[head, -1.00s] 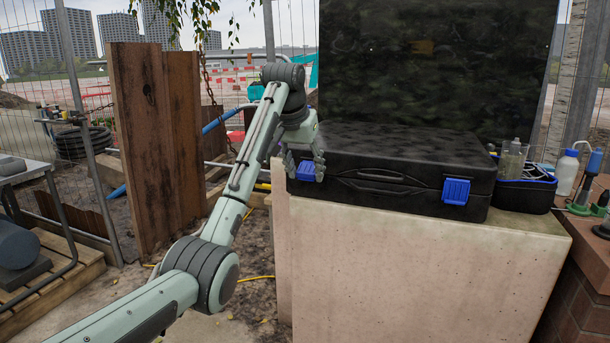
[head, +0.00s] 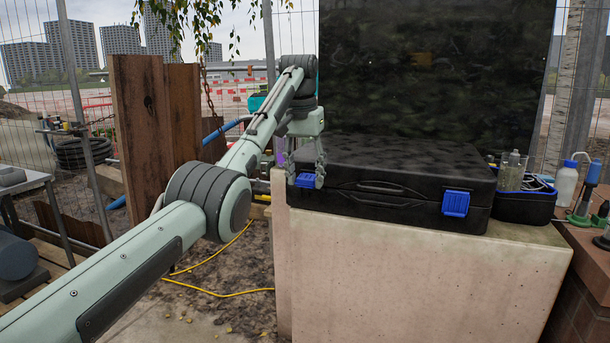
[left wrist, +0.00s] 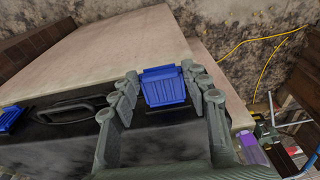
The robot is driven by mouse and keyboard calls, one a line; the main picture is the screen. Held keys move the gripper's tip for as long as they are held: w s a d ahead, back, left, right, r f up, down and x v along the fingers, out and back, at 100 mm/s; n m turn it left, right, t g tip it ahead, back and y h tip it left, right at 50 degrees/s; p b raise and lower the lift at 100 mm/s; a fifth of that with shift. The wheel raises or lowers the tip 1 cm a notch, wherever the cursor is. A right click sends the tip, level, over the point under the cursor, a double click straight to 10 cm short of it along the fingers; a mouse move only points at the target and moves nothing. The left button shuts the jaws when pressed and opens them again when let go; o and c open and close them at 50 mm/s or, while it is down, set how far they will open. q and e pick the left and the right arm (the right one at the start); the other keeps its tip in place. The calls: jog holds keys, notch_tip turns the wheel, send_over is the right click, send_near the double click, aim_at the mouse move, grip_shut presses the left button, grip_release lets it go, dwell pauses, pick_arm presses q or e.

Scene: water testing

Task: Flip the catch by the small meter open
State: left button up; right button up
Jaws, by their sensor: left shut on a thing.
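The black case (head: 400,165) stands closed on a pale concrete block. The blue catch on its left front (head: 305,181) sits between the fingers of my left gripper (head: 305,176). In the left wrist view the gripper (left wrist: 160,78) straddles this catch (left wrist: 164,88), shut on it with a finger at each side. The catch appears to stick outward from the case front, over the concrete. The other blue catch (head: 456,203), at the right front, lies against the case. A small purple thing (head: 279,150) is beside the left end of the case; I cannot tell if it is the meter. My right gripper is out of view.
The pale block (head: 420,270) has a narrow bare ledge before the case. A black tray with bottles (head: 522,203) and a white bottle (head: 566,182) stand to the right. Wooden boards (head: 150,140) rise at the left. A yellow cable (head: 225,293) lies on the ground.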

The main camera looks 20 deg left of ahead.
pick_arm(q)
jog(key=o, duration=1)
jog(key=shift+c, duration=0.2)
jog(key=shift+r, duration=0.2)
notch_tip(320, 180, up, 11)
jog(key=s, duration=0.2)
jog(key=shift+r, duration=0.2)
jog(key=shift+f, duration=0.1)
